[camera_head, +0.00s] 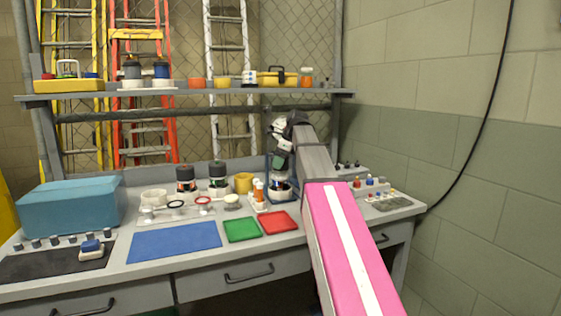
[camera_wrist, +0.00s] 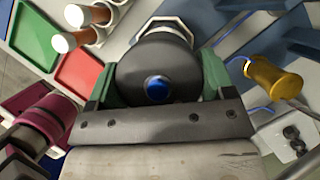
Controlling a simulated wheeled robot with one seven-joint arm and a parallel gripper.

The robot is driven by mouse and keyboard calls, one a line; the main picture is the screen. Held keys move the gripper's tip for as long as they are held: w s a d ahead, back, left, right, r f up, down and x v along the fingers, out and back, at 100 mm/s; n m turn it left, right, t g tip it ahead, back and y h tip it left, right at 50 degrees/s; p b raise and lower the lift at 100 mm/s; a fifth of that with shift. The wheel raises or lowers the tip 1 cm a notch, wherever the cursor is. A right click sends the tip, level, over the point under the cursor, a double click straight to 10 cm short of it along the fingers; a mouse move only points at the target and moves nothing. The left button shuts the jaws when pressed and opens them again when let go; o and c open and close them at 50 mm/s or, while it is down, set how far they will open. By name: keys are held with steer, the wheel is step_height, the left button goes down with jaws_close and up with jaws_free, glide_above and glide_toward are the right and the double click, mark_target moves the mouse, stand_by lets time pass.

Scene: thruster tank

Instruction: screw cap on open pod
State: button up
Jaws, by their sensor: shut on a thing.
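My gripper (camera_wrist: 158,84) has its green fingers closed on both sides of a dark round cap (camera_wrist: 140,68) with a blue disc at its middle. In the head view my gripper (camera_head: 279,162) points down over the pod (camera_head: 281,187), which stands upright in a blue-grey stand (camera_head: 270,170) at the back of the bench. A white angular collar (camera_wrist: 166,27) shows just beyond the cap in the wrist view. The cap hides most of what lies under it, so I cannot tell how far it is seated on the pod.
Two dark capped pods (camera_head: 186,178) (camera_head: 218,174) stand to the left in white holders. A yellow cup (camera_head: 243,183) and a rack of orange-topped tubes (camera_head: 259,194) are close by. Green (camera_head: 241,229) and red (camera_head: 279,222) trays lie in front. A yellow cylinder (camera_wrist: 272,79) is right of the cap.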

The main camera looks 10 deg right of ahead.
steer(key=shift+f, duration=1.45)
stand_by(1.1)
steer(key=o, duration=0.9)
steer(key=v, duration=1)
steer(key=shift+d+r, duration=0.2)
steer(key=shift+r, duration=0.15)
